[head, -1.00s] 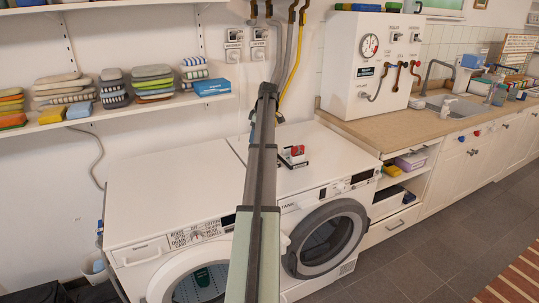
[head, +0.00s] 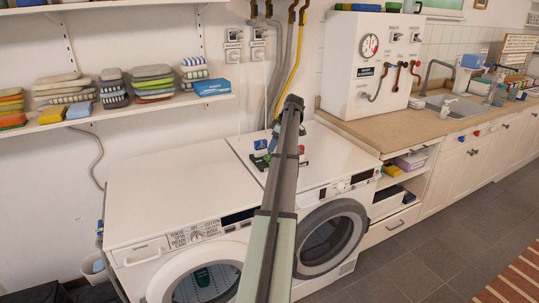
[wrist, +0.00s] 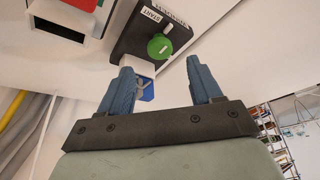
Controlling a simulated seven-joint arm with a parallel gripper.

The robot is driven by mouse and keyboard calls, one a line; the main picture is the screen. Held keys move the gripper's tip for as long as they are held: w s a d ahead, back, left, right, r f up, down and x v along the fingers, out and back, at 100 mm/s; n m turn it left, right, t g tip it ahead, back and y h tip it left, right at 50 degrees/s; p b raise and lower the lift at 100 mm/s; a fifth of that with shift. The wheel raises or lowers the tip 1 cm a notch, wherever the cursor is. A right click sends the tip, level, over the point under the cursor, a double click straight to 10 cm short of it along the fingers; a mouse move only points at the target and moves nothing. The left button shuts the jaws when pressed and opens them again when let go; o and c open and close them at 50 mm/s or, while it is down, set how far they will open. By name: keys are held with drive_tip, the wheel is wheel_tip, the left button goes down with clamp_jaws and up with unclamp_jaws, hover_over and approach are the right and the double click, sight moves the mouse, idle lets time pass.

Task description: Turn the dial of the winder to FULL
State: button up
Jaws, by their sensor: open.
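My gripper (wrist: 158,66) is open and empty, its two blue fingers spread apart in the wrist view. Beyond the fingertips is a black panel (wrist: 128,42) with a green round knob (wrist: 160,46) and a label reading START. A blue square with a pale figure (wrist: 147,90) is partly behind the left finger. I cannot tell for sure which part is the winder's dial. In the head view, a small device with a blue-and-white part (head: 261,145) stands on the machine tops, partly hidden by my arm.
Two white front-loading machines (head: 165,195) stand side by side. A shelf with folded cloths (head: 150,82) and a blue box (head: 211,87) is at the left. Pipes (head: 293,55) run down the wall behind. A white gauge box (head: 372,65) stands on the counter at the right.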

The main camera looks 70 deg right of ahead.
sight(268, 156)
drive_tip(key=shift+x, duration=3.1)
drive_tip(key=c, duration=1)
